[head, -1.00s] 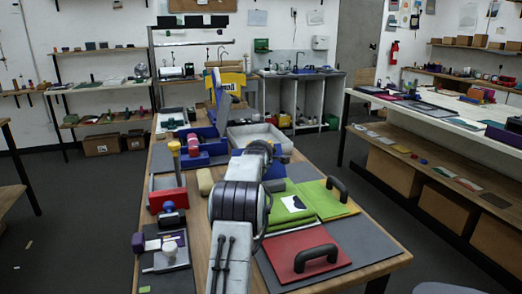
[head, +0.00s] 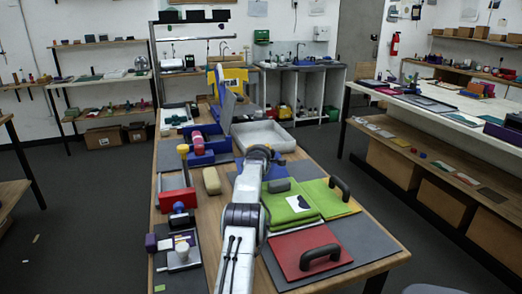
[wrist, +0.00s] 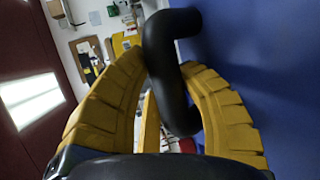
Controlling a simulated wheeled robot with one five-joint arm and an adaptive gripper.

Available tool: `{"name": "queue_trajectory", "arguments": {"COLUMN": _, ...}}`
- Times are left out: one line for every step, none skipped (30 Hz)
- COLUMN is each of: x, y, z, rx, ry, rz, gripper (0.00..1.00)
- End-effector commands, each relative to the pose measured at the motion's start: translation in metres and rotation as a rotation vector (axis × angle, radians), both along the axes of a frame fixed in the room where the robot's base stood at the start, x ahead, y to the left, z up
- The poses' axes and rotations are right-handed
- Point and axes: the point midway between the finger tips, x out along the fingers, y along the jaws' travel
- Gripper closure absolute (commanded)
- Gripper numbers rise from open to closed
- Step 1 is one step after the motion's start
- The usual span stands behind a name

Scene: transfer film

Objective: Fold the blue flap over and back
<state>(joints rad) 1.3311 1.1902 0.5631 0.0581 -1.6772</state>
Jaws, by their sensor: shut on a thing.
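In the wrist view, my gripper (wrist: 165,65) has its yellow ribbed fingers closed around a black bent handle (wrist: 172,82). The blue flap (wrist: 265,70) fills the right side of that view, next to the handle. In the head view, my arm reaches forward over the bench and hides the gripper. A patch of blue (head: 275,172) shows just right of the arm's far end, behind the green panels; most of the flap is hidden, and its tilt cannot be told.
Green panels (head: 290,208) with a black handle and a red panel (head: 300,250) with a black handle lie right of my arm. A grey tray (head: 265,136) stands beyond. A tan block (head: 211,180) and red and blue fixtures stand left. The grey mat's right part is clear.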

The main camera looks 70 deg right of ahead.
Motion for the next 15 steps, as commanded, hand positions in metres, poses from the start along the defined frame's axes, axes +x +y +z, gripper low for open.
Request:
{"name": "queue_trajectory", "arguments": {"x": 0.0014, "y": 0.0017, "z": -0.0175, "rx": 0.033, "ry": 0.005, "rz": 0.002, "gripper": 1.00}}
{"name": "queue_trajectory", "arguments": {"x": 0.0015, "y": 0.0017, "z": -0.0177, "rx": 0.033, "ry": 0.005, "rz": 0.002, "gripper": 1.00}}
{"name": "queue_trajectory", "arguments": {"x": 0.0015, "y": 0.0016, "z": -0.0179, "rx": 0.033, "ry": 0.005, "rz": 0.002, "gripper": 1.00}}
{"name": "queue_trajectory", "arguments": {"x": 0.0015, "y": 0.0016, "z": -0.0180, "rx": 0.033, "ry": 0.005, "rz": 0.002, "gripper": 1.00}}
{"name": "queue_trajectory", "arguments": {"x": 0.0016, "y": 0.0016, "z": -0.0181, "rx": 0.033, "ry": 0.005, "rz": 0.002, "gripper": 1.00}}
{"name": "queue_trajectory", "arguments": {"x": 0.0016, "y": 0.0016, "z": -0.0181, "rx": 0.033, "ry": 0.005, "rz": 0.002, "gripper": 1.00}}
{"name": "queue_trajectory", "arguments": {"x": 0.0016, "y": 0.0016, "z": -0.0181, "rx": 0.033, "ry": 0.005, "rz": 0.002, "gripper": 1.00}}
{"name": "queue_trajectory", "arguments": {"x": 0.0016, "y": 0.0016, "z": -0.0182, "rx": 0.034, "ry": 0.005, "rz": 0.002, "gripper": 1.00}}
{"name": "queue_trajectory", "arguments": {"x": 0.0016, "y": 0.0016, "z": -0.0182, "rx": 0.034, "ry": 0.005, "rz": 0.002, "gripper": 1.00}}
{"name": "queue_trajectory", "arguments": {"x": 0.0016, "y": 0.0016, "z": -0.0182, "rx": 0.034, "ry": 0.005, "rz": 0.002, "gripper": 1.00}}
{"name": "queue_trajectory", "arguments": {"x": 0.0016, "y": 0.0016, "z": -0.0182, "rx": 0.034, "ry": 0.005, "rz": 0.002, "gripper": 1.00}}
{"name": "queue_trajectory", "arguments": {"x": 0.0016, "y": 0.0016, "z": -0.0182, "rx": 0.034, "ry": 0.005, "rz": 0.002, "gripper": 1.00}}
{"name": "queue_trajectory", "arguments": {"x": 0.0016, "y": 0.0016, "z": -0.0182, "rx": 0.034, "ry": 0.005, "rz": 0.002, "gripper": 1.00}}
{"name": "queue_trajectory", "arguments": {"x": 0.0015, "y": 0.0016, "z": -0.0182, "rx": 0.034, "ry": 0.005, "rz": 0.002, "gripper": 0.68}}
{"name": "queue_trajectory", "arguments": {"x": 0.0012, "y": 0.0015, "z": -0.0182, "rx": 0.034, "ry": 0.005, "rz": 0.001, "gripper": 0.64}}
